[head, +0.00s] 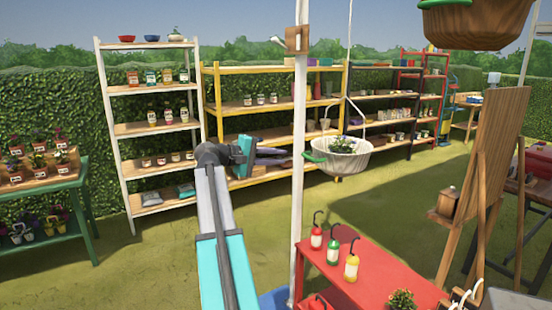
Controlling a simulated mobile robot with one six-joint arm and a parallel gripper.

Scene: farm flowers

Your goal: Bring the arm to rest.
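My arm reaches forward from the bottom of the head view, with its long link running up toward the shelves. At its far end the wrist bends to the right. My gripper (276,157) points to the right, its dark fingers showing small against the lower part of the yellow shelf unit. I cannot tell whether the fingers are apart or closed. I see no object in them.
A white post (299,190) stands right of my gripper, with a hanging flower basket (341,160) beyond it. A red table (375,279) with small lantern-like bottles is at lower right. White (110,125) and yellow (209,98) shelves stand behind. Grass left of my arm is open.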

